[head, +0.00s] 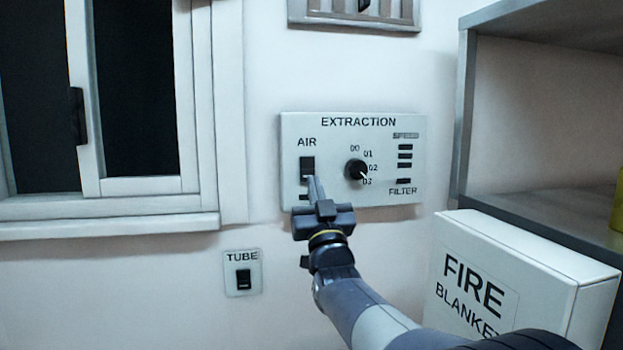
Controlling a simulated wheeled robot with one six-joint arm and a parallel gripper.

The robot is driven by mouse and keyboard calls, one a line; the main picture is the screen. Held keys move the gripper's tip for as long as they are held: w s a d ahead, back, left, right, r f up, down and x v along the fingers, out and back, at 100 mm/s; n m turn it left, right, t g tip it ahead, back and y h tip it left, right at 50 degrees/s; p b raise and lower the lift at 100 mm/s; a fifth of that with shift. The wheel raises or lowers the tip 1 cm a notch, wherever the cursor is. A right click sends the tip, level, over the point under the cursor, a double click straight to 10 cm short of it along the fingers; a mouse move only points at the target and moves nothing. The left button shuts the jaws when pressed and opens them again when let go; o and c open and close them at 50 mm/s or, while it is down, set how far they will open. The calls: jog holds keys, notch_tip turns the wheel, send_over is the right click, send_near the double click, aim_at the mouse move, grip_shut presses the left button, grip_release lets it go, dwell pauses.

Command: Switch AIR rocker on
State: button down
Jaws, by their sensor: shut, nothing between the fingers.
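The EXTRACTION panel (385,136) is a pale plate on the wall. The AIR rocker (307,165) is a black switch at the panel's left, under the AIR label. My gripper (312,179) is shut and empty, with its fingertips at the rocker's lower edge. I cannot tell whether they touch it. The fingers and gripper body cover the area just below the rocker. Which way the rocker is tipped is too small to tell.
A black knob (356,170) sits right of the rocker. A TUBE switch (243,279) is on the wall at lower left, below the window (208,110). A FIRE BLANKET box (540,255) and grey shelf (466,110) stand to the right.

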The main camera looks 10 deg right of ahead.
aim_at(308, 173)
jog(key=shift+w+f+p, duration=0.2)
jog(key=shift+w+p, duration=0.05)
jog(key=shift+w, duration=0.6)
jog(key=shift+w+f+p, duration=0.15)
jog(key=shift+w+p, duration=0.05)
jog(key=shift+w, duration=0.6)
jog(key=shift+w+f, duration=0.1)
jog(key=shift+f, duration=0.05)
jog(key=shift+w+b, duration=0.25)
jog(key=shift+b, duration=0.45)
